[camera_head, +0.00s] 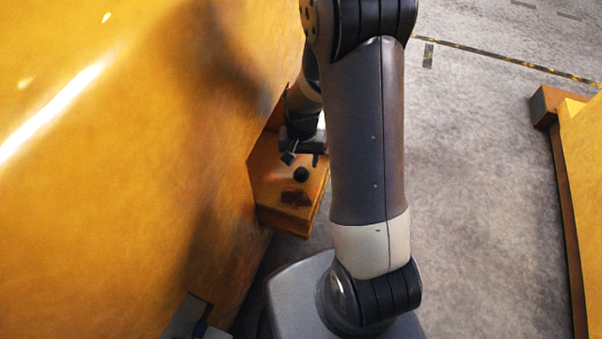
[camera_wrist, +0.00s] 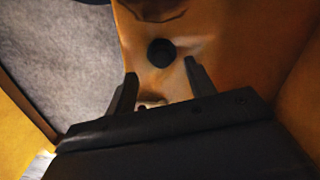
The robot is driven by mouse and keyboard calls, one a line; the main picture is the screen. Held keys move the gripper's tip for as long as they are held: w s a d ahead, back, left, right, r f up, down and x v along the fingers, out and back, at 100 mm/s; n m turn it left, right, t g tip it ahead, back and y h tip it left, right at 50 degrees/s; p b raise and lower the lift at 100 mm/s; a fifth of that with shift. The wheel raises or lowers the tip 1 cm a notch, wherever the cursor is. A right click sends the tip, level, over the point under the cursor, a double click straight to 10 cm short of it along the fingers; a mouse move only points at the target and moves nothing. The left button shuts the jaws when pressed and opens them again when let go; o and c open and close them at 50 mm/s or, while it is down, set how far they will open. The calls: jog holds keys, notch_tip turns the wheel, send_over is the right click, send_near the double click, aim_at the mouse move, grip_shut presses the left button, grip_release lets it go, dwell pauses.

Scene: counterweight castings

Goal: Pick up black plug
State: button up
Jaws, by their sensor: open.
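The black plug (camera_head: 301,174) is a small round dark piece on the yellow ledge (camera_head: 272,182) of the large casting. In the wrist view the plug (camera_wrist: 161,53) shows as a dark disc with a short body on the yellow surface. My gripper (camera_head: 302,158) is just behind the plug in the head view, partly hidden by my own arm. In the wrist view my gripper (camera_wrist: 160,82) has its two fingers spread wide. The plug appears beyond the fingertips, between their lines and apart from them. Nothing is between the fingers.
A large yellow casting (camera_head: 120,130) rises as a wall on the left, close beside my arm. A dark rusty patch (camera_head: 296,198) lies on the ledge near its front edge. Another yellow casting (camera_head: 585,140) stands at the far right. Grey floor (camera_head: 470,180) between them is clear.

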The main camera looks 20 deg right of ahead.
aim_at(301, 171)
jog(key=shift+w+f, duration=0.2)
jog(key=shift+f, duration=2.35)
jog(key=c, duration=1.1)
